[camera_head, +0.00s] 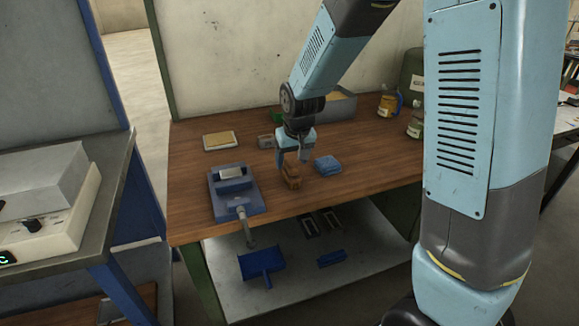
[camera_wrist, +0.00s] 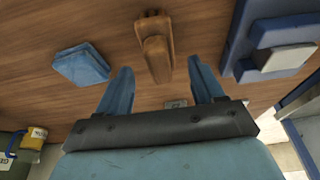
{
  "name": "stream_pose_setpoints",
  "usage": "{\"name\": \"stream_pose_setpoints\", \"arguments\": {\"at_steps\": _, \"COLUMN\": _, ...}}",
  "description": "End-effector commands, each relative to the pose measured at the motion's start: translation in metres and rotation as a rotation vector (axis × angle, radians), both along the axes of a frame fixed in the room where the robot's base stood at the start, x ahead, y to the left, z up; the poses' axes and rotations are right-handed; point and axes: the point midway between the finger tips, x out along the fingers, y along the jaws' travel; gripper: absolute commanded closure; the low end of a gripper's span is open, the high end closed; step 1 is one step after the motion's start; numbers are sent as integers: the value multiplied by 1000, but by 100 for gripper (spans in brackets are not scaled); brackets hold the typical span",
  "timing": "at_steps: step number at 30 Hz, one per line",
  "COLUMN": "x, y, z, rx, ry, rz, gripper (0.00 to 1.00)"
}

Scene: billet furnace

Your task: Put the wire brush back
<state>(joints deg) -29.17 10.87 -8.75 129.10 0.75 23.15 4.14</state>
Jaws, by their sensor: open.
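A brown wooden block-like piece with a narrower raised part (camera_head: 292,176) lies on the workbench near its front edge; it may be the wire brush, but no bristles show. It also appears in the wrist view (camera_wrist: 157,48), just beyond and between the fingertips. My gripper (camera_head: 293,156) is open and empty, pointing down just above and behind the piece. In the wrist view my two blue fingers (camera_wrist: 160,70) are spread apart, with the piece in the gap's line. I cannot tell whether a finger touches it.
A notepad-like board (camera_head: 220,140), a grey bin (camera_head: 342,104) and bottles (camera_head: 389,103) are behind. The lower shelf (camera_head: 300,285) holds a blue dustpan (camera_head: 262,263).

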Motion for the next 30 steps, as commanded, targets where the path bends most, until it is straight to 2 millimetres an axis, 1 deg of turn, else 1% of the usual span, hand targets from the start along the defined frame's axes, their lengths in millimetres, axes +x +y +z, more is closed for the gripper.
{"name": "stream_pose_setpoints", "arguments": {"at_steps": 1, "x": -2, "y": -1, "z": 9, "rx": 1, "ry": -3, "rz": 1, "gripper": 33}}
{"name": "stream_pose_setpoints", "arguments": {"at_steps": 6, "x": -10, "y": -3, "z": 36, "rx": 2, "ry": -3, "rz": 0, "gripper": 33}}
{"name": "stream_pose_setpoints", "arguments": {"at_steps": 12, "x": -17, "y": -5, "z": 60, "rx": 0, "ry": -2, "rz": 1, "gripper": 33}}
{"name": "stream_pose_setpoints", "arguments": {"at_steps": 17, "x": -20, "y": -6, "z": 70, "rx": 0, "ry": -1, "rz": 0, "gripper": 33}}
{"name": "stream_pose_setpoints", "arguments": {"at_steps": 23, "x": -22, "y": -8, "z": 73, "rx": 0, "ry": 0, "rz": -2, "gripper": 33}}
{"name": "stream_pose_setpoints", "arguments": {"at_steps": 26, "x": -26, "y": -16, "z": 81, "rx": 6, "ry": -7, "rz": -11, "gripper": 33}}
{"name": "stream_pose_setpoints", "arguments": {"at_steps": 29, "x": -36, "y": -34, "z": 98, "rx": 16, "ry": -19, "rz": -33, "gripper": 33}}
{"name": "stream_pose_setpoints", "arguments": {"at_steps": 30, "x": -42, "y": -43, "z": 106, "rx": 21, "ry": -25, "rz": -44, "gripper": 33}}
